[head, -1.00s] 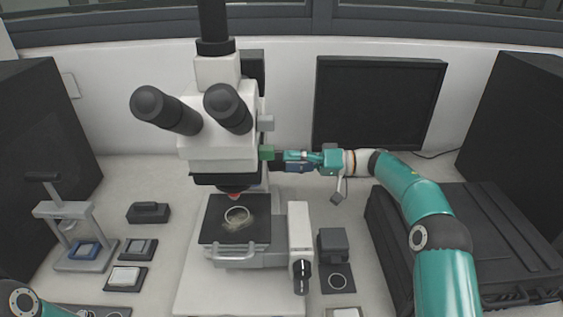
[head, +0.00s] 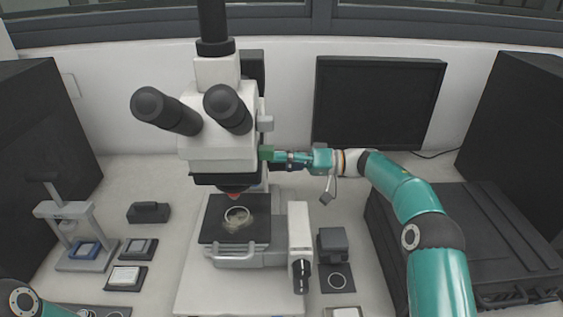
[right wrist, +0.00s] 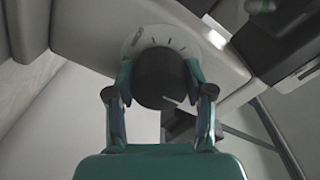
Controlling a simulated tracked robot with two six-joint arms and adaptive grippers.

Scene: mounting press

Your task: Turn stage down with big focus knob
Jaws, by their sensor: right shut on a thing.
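The microscope (head: 218,140) stands upright at centre left. Its dark stage plate (head: 222,232) carries a pale ring-shaped sample (head: 237,217) under the objective. The big focus knob (right wrist: 160,77) is a black round knob with a white line, set on a pale dial with tick marks, in the right wrist view. My right gripper (right wrist: 161,82) is shut on the knob, one finger on each side. In the head view my right gripper (head: 267,154) reaches the microscope's right side, and the knob is mostly hidden there. Only part of my left arm shows at the lower left.
A white block with a black dial (head: 301,275) stands right of the stage. A black case (head: 500,235) lies under my right arm. A monitor (head: 378,100) stands behind. A small press (head: 75,235) and several sample trays lie at the left.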

